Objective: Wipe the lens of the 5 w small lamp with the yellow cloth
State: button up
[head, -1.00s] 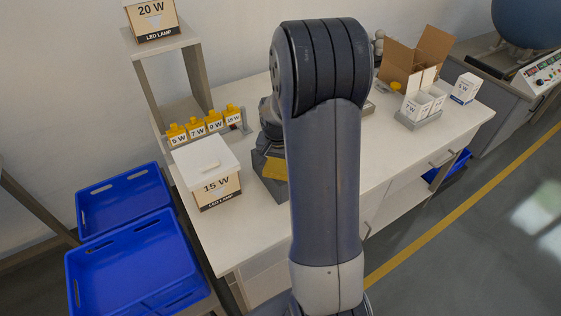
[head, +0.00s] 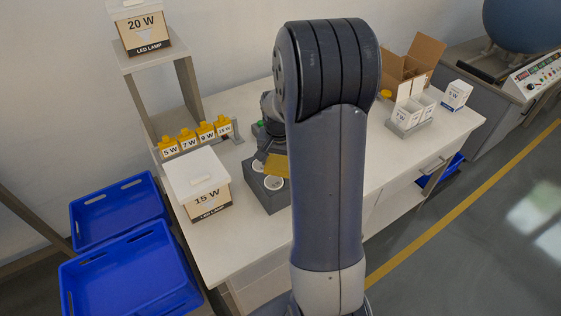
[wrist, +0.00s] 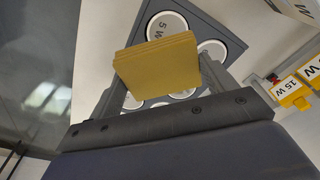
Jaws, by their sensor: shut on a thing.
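My gripper (wrist: 160,78) is shut on the yellow cloth (wrist: 157,62), a folded pad between the fingers. The cloth also shows in the head view (head: 276,164), over a dark grey holder (head: 262,201). In the wrist view the holder (wrist: 202,22) has several round white-rimmed lamps. One lamp marked 5 W (wrist: 162,22) lies just past the cloth's far edge, its lower part covered by the cloth. Whether the cloth touches a lens, I cannot tell. Other lamps (wrist: 213,47) are partly hidden by the cloth and gripper. My arm hides part of the holder in the head view.
A white-lidded 15 W box (head: 208,201) stands left of the holder. A row of yellow-topped 5 W to 15 W units (head: 188,141) is behind it. A 20 W box (head: 143,35) sits on a stand. White cartons (head: 408,114) and an open brown box (head: 408,66) are at right.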

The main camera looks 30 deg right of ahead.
jog(key=shift+r+p, duration=0.95)
jog(key=shift+r, duration=0.75)
